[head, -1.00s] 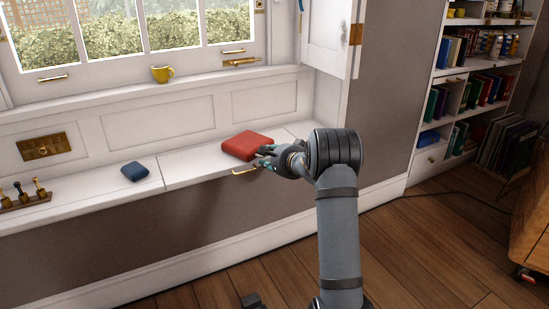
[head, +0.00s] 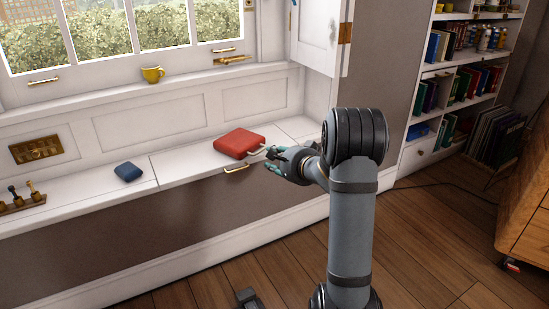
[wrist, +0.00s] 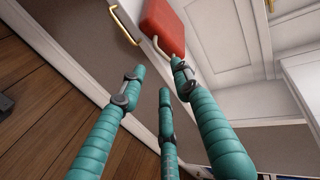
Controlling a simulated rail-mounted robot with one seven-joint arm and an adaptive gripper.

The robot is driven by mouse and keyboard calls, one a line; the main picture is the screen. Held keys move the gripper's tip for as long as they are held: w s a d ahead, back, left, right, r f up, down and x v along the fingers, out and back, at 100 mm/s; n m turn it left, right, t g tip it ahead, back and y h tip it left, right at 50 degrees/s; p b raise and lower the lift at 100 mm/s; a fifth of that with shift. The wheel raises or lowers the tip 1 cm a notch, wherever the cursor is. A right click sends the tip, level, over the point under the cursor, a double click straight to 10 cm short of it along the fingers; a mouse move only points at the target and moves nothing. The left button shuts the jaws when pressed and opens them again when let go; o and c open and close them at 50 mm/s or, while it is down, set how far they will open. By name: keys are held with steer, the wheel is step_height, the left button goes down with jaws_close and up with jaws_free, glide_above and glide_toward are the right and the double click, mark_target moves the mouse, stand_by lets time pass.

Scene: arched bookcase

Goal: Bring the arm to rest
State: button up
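My gripper (head: 272,159) hangs in front of the white window bench, just right of and below the red padded thing (head: 239,142). In the wrist view my gripper (wrist: 158,80) shows teal ribbed fingers, spread apart with nothing between them. The red thing (wrist: 162,27) lies beyond the fingertips there. A pale loop handle sticks out of its near side, close to one finger in the picture; I cannot tell whether they touch. My arm is bent, its elbow high on the right side of the head view.
A brass handle (head: 236,167) is on the bench front. A blue cushion-like thing (head: 128,172) lies on the bench, left. A bookshelf (head: 455,90) and wooden cabinet (head: 525,225) stand right. Floor (head: 420,240) is free between.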

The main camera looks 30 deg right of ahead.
mark_target(258, 153)
steer(key=b+x, duration=0.3)
steer(key=x, duration=0.9)
stand_by(0.3)
